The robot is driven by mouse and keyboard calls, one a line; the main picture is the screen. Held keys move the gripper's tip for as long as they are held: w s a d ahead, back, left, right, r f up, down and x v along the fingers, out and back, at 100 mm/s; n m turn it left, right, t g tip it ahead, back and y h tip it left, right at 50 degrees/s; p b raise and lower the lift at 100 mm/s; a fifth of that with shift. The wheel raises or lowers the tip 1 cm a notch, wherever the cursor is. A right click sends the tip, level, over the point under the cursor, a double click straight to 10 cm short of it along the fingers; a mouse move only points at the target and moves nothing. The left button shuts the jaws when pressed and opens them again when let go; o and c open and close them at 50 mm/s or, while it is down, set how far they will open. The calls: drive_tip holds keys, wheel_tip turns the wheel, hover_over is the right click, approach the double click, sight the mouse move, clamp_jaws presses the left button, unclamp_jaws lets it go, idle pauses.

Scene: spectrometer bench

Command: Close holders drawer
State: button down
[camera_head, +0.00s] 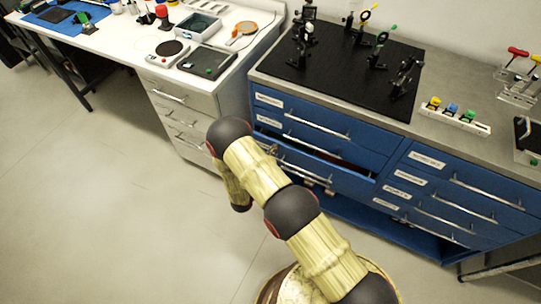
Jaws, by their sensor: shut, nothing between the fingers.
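The blue left-hand cabinet (322,119) has a stack of labelled drawers with bar handles. One of them, the third down, is an open drawer (335,178). It is pulled out a short way, and a dark reddish inside shows behind its front. Its label is hidden by my arm, so I cannot read which drawer it is. My arm reaches across to the drawer's left end. My gripper (270,150) shows only as a small brownish tip past the arm, close to that end. It appears shut and empty. I cannot tell whether it touches the drawer.
The drawers above and to the right look shut. A black optics board (340,75) with mounts lies on the bench top. A white rack (455,118) with coloured knobs stands to its right. The white desk (150,58) is at left. The floor (110,210) at left is clear.

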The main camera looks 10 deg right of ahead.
idle(0.3)
drive_tip(key=x, duration=0.2)
drive_tip(key=shift+w+d, duration=0.2)
drive_tip(key=shift+w, duration=0.1)
drive_tip(key=p+v, duration=0.2)
drive_tip(key=v, duration=1.2)
